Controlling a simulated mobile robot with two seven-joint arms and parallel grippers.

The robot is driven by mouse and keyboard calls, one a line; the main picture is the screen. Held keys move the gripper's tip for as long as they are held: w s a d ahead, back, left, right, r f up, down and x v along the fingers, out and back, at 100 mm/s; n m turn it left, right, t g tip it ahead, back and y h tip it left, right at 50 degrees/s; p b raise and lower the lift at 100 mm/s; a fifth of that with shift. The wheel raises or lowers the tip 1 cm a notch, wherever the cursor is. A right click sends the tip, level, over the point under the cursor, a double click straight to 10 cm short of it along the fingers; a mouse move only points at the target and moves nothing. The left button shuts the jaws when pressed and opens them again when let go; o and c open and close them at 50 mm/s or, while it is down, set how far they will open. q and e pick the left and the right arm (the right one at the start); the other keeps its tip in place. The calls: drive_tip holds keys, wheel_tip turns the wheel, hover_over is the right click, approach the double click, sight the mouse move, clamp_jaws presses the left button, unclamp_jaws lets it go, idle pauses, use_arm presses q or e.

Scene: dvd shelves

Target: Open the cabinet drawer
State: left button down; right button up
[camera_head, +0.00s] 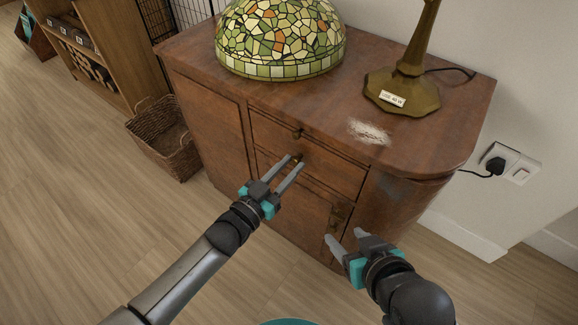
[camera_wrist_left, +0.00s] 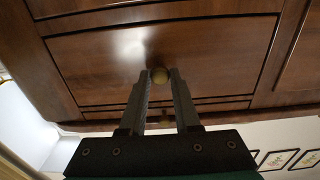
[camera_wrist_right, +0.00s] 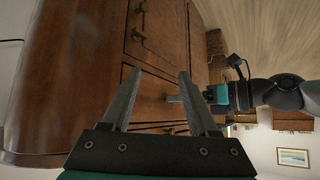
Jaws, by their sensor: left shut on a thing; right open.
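The brown wooden cabinet (camera_head: 221,137) stands against the wall, with a drawer front (camera_head: 335,172) in its upper front. My left gripper (camera_head: 297,162) is at this front, its fingers closed on a small round brass knob (camera_wrist_left: 160,75), one finger on each side. The drawer's wooden face (camera_wrist_left: 95,62) fills much of the left wrist view. I cannot tell whether the drawer stands out from the cabinet. My right gripper (camera_head: 345,238) is open and empty, in front of the cabinet's lower right part. The right wrist view shows its spread fingers (camera_wrist_right: 154,92) near the cabinet.
A stained-glass lampshade (camera_head: 281,38) and a brass lamp base (camera_head: 401,90) stand on the cabinet top. A wicker basket (camera_head: 160,135) sits on the floor left of the cabinet, near a shelf (camera_head: 105,62). The floor at the lower left is clear.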

use_arm(q)
drive_tip(key=shift+s+a, duration=0.1)
use_arm(e)
drive_tip(key=shift+s, duration=0.1)
use_arm(q)
drive_tip(key=shift+s+a+p, duration=0.25)
drive_tip(key=shift+s+p, duration=0.1)
drive_tip(key=shift+s, duration=0.05)
use_arm(e)
drive_tip(key=s+d+r+g+h+p, duration=0.1)
drive_tip(key=s+d+g+h+p, duration=0.1)
drive_tip(key=s+d+g, duration=0.25)
use_arm(q)
drive_tip(key=p+v, duration=0.5)
drive_tip(key=v, duration=2)
use_arm(e)
wheel_tip(320, 180, down, 12)
drive_tip(key=s+g, duration=0.1)
drive_tip(key=shift+s+d, duration=0.35)
drive_tip(key=shift+s, duration=0.05)
drive_tip(key=shift+g, duration=0.25)
use_arm(q)
drive_tip(key=c, duration=0.6)
unclamp_jaws()
drive_tip(key=shift+c, duration=0.2)
use_arm(e)
drive_tip(key=shift+r, duration=0.1)
